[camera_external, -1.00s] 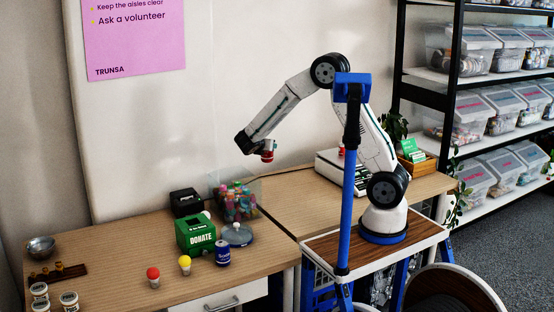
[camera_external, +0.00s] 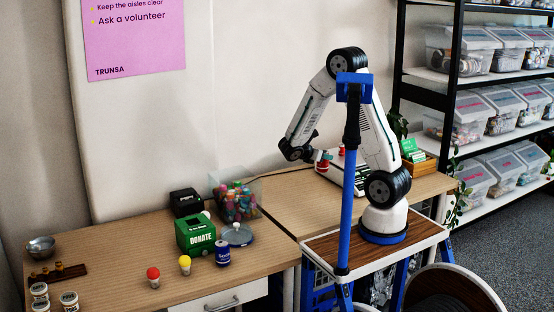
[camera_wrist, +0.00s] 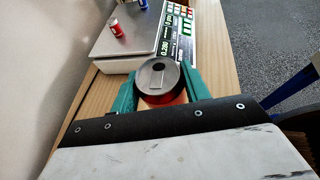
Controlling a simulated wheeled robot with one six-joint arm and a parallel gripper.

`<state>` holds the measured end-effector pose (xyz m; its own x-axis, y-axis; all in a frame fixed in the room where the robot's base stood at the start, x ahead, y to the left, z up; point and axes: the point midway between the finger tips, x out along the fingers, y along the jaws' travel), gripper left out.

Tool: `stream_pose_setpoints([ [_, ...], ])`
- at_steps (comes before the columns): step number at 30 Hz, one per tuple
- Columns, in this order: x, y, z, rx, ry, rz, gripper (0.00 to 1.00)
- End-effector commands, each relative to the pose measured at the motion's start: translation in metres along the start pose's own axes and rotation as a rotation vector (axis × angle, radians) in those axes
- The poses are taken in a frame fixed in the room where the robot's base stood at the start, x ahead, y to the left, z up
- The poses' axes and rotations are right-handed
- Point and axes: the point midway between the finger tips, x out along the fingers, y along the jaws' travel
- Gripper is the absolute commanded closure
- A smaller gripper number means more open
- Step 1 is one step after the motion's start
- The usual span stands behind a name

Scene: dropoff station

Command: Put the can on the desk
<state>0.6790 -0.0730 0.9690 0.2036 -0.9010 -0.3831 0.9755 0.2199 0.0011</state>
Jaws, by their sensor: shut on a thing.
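My gripper (camera_wrist: 158,84) is shut on a red can (camera_wrist: 170,99) with a silver lid and pull tab, held upright between its teal fingers in the wrist view. In the external view my gripper (camera_external: 324,157) and the held can are small, above the back part of the right wooden desk (camera_external: 285,187), beside the scale. Bare desk (camera_wrist: 103,90) shows under and left of the gripper in the wrist view. How high the can is above the desk is hard to tell. The can's lower body is hidden by the gripper.
The scale (camera_wrist: 122,47) with a lit display and keypad lies just ahead, with another red can (camera_wrist: 115,29) and a blue can (camera_wrist: 143,4) on it. On the left desk are a green donate box (camera_external: 195,235), a blue can (camera_external: 222,254) and a clear candy box (camera_external: 237,203).

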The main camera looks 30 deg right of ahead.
Motion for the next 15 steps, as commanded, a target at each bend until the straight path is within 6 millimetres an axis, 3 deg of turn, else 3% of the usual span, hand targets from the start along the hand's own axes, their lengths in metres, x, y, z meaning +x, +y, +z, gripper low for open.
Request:
stream_pose_setpoints([
  [6, 0.018, 0.0, -0.045, -0.005, -0.001, -0.001, 0.75],
  [15, 0.035, 0.0, -0.085, -0.005, -0.001, 0.0, 0.75],
])
